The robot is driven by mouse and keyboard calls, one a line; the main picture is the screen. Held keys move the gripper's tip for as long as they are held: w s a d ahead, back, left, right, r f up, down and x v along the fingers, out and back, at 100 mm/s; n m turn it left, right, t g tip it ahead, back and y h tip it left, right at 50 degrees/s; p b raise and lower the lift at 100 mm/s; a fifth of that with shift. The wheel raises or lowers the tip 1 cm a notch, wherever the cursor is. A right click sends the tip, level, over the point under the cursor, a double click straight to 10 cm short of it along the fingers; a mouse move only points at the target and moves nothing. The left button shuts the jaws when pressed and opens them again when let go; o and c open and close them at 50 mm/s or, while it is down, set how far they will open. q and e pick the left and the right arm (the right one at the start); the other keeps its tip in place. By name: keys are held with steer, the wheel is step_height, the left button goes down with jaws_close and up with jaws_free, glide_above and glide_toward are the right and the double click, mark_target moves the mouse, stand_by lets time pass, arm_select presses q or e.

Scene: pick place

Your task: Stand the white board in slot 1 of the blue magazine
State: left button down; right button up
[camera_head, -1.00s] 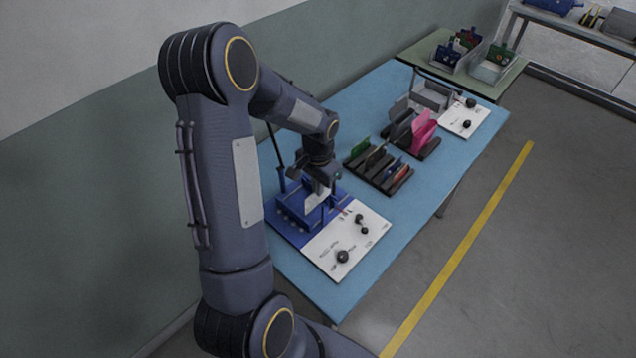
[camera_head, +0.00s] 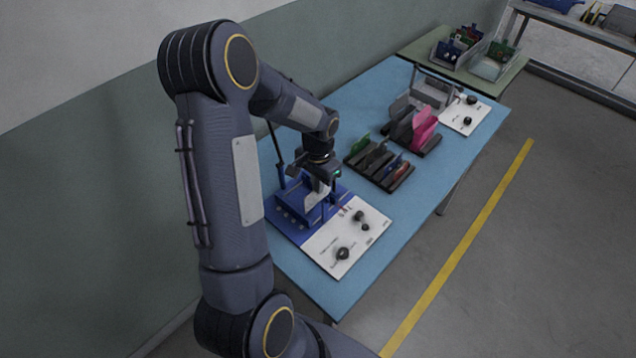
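The white board (camera_head: 316,200) stands about upright at the blue fixture (camera_head: 290,212) at the near left end of the table. The fixture is the only large blue holder I see on this table; its slots are too small to tell apart. My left gripper (camera_head: 324,181) points down right above the white board, at its upper edge. The gripper's fingers are dark and small here, so I cannot tell whether they grip the board. The lower part of the board is partly hidden by the fixture. My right gripper is not in view.
A white panel with black knobs (camera_head: 335,245) adjoins the fixture. A black rack (camera_head: 370,172) holds several boards, and a dark rack with pink boards (camera_head: 422,128) stands behind it. A grey holder (camera_head: 432,92) is farther back. The blue table (camera_head: 440,175) is bare along its right edge.

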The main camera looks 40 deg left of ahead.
arm_select(q)
steer(key=shift+f, duration=0.2)
steer(key=shift+f+b, duration=0.35)
steer(key=shift+b, duration=0.1)
steer(key=shift+f+b, duration=0.95)
steer(key=shift+f, duration=0.15)
stand_by(0.5)
steer(key=c, duration=1.6)
jaws_free()
steer(key=shift+c, duration=1)
